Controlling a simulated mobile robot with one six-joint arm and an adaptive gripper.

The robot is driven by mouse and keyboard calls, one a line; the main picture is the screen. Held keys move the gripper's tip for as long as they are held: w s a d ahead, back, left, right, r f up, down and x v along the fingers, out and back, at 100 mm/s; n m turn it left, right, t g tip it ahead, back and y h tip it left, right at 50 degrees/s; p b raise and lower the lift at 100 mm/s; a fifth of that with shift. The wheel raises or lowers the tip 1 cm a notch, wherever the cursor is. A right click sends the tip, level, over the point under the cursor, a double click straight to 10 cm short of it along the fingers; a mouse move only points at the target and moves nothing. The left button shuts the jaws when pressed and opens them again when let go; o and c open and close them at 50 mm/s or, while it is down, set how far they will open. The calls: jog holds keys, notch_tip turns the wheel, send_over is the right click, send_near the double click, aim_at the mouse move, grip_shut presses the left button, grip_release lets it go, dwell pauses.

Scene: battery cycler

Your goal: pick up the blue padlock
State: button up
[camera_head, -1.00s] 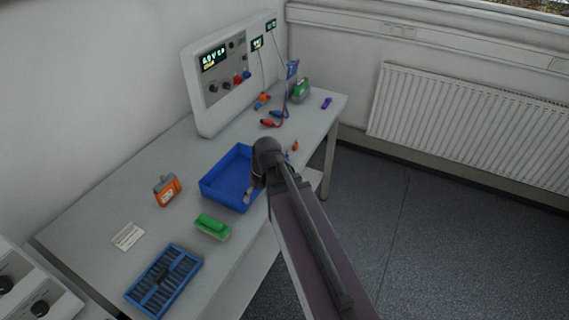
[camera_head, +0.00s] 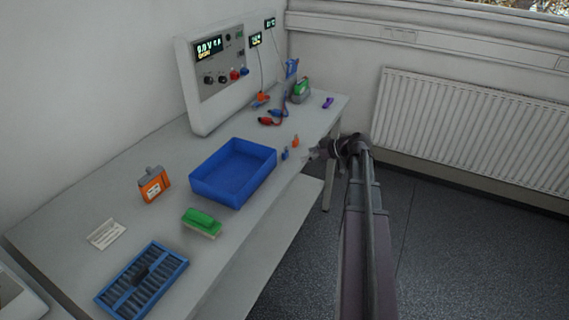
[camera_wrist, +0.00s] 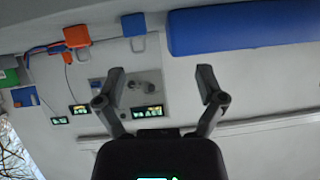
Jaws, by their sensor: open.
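The small blue padlock (camera_head: 285,154) lies on the bench near its front edge, just right of the blue tray. In the wrist view, the blue padlock (camera_wrist: 133,25) is near the top, left of centre, with its grey shackle pointing down the picture. My gripper (camera_head: 312,154) is just right of the padlock in the head view and apart from it. In the wrist view, my gripper (camera_wrist: 159,84) has its two fingers spread wide with nothing between them, and the padlock is beyond the fingertips.
An orange padlock (camera_head: 295,141) lies close behind the blue one; it also shows in the wrist view (camera_wrist: 77,37). The blue tray (camera_head: 215,195) stands to the left. Red and blue clips (camera_head: 270,121) lie farther back. The instrument panel (camera_head: 208,90) stands along the wall.

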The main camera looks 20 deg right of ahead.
jog(key=t, duration=0.1)
send_near(287, 153)
jog(key=s+d, duration=0.2)
jog(key=shift+r+n+b, duration=0.3)
jog(key=shift+r+b, duration=0.05)
jog(key=shift+b, duration=0.05)
jog(key=shift+w+a, duration=0.1)
jog(key=b+x, duration=0.3)
jog(key=x, duration=0.4)
jog(key=shift+x, duration=0.75)
jog(key=shift+w, duration=0.15)
jog(key=shift+b+x, duration=1.05)
jog(key=shift+x, duration=1.45)
jog(key=shift+a+r, duration=0.15)
